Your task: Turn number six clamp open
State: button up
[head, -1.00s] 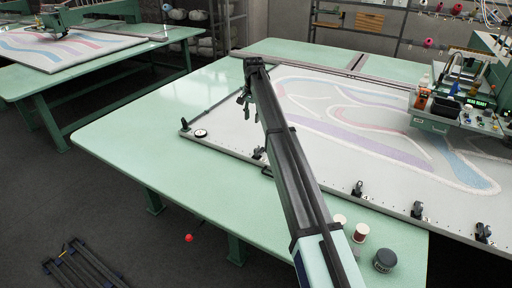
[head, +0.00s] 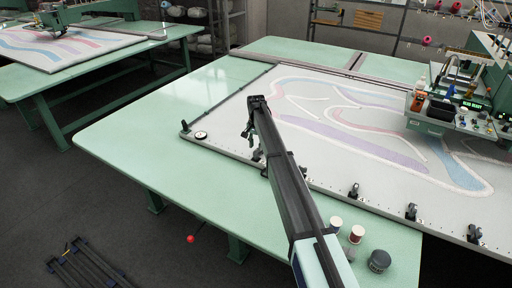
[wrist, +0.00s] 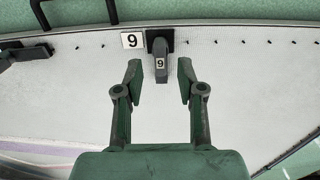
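A dark clamp (wrist: 160,45) with a grey lever sits on the frame's edge in the wrist view. The lever carries a label and a white number plate (wrist: 132,40) stands left of it. Both read as 9 in this view; I cannot tell whether that is a 6 seen upside down. My gripper (wrist: 160,85) is open, its two fingers on either side of the lever's lower end with gaps showing. Contact is not visible. In the head view my gripper (head: 249,130) is over the frame's near-left edge, with the clamp there mostly hidden behind my arm.
More clamps (head: 411,211) line the near edge of the white tufting frame (head: 230,125). Thread spools (head: 356,234) and a dark jar (head: 379,260) stand on the green table. A round dial (head: 200,135) sits at the frame's left corner.

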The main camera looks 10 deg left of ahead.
aim_at(258, 152)
jog(key=shift+f+p, duration=0.35)
jog(key=shift+f, duration=1.1)
grip_shut()
